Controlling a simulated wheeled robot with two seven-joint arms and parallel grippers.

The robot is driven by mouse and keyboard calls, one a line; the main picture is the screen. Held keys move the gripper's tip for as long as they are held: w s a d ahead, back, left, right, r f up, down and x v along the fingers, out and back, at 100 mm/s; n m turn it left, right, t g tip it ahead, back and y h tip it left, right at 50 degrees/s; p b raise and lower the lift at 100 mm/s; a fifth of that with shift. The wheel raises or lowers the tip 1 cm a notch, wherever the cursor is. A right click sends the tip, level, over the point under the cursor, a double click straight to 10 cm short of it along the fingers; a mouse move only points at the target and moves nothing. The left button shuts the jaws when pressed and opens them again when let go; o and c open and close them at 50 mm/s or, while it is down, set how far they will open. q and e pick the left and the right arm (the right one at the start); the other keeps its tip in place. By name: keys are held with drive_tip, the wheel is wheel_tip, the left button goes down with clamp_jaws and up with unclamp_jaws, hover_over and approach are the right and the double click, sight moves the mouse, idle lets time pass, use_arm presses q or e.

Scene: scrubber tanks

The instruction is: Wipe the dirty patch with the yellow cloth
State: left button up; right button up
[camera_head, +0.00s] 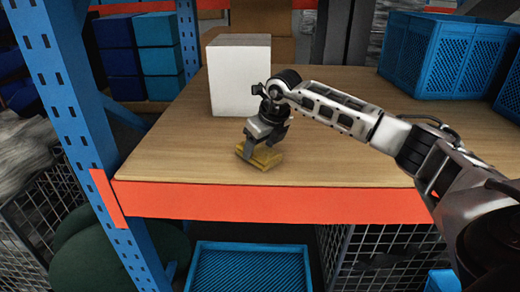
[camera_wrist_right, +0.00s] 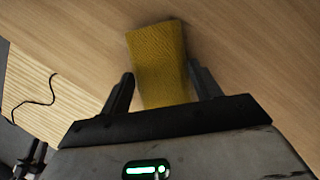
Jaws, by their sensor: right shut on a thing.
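The yellow cloth (camera_head: 262,156) is a folded, thick pad on the wooden shelf, near its front edge. My right gripper (camera_head: 260,146) is shut on it from above. In the right wrist view the cloth (camera_wrist_right: 158,62) sits between the two black fingers of the right gripper (camera_wrist_right: 160,88), and its far end reaches past the fingertips, at or just above the wood. I see no dirty patch in either view; the cloth and gripper hide part of the shelf. My left gripper does not show.
A white box (camera_head: 238,80) stands on the shelf just behind my right gripper. Blue crates (camera_head: 430,55) stand at the back right. A blue rack post (camera_head: 75,110) rises at the left. The orange beam (camera_head: 270,202) marks the shelf's front edge. The shelf (camera_head: 175,150) is bare left of the cloth.

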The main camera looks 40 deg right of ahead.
drive_tip(key=shift+w+d, duration=1.35)
drive_tip(key=shift+w, duration=0.2)
drive_tip(key=shift+w+d+f, duration=0.1)
drive_tip(key=shift+w+d, duration=1.2)
drive_tip(key=shift+w, duration=0.15)
wheel_tip(320, 180, up, 4)
drive_tip(key=p, duration=0.3)
drive_tip(key=shift+r+p, duration=0.3)
drive_tip(key=shift+r, duration=0.7)
drive_tip(key=shift+r, duration=1.5)
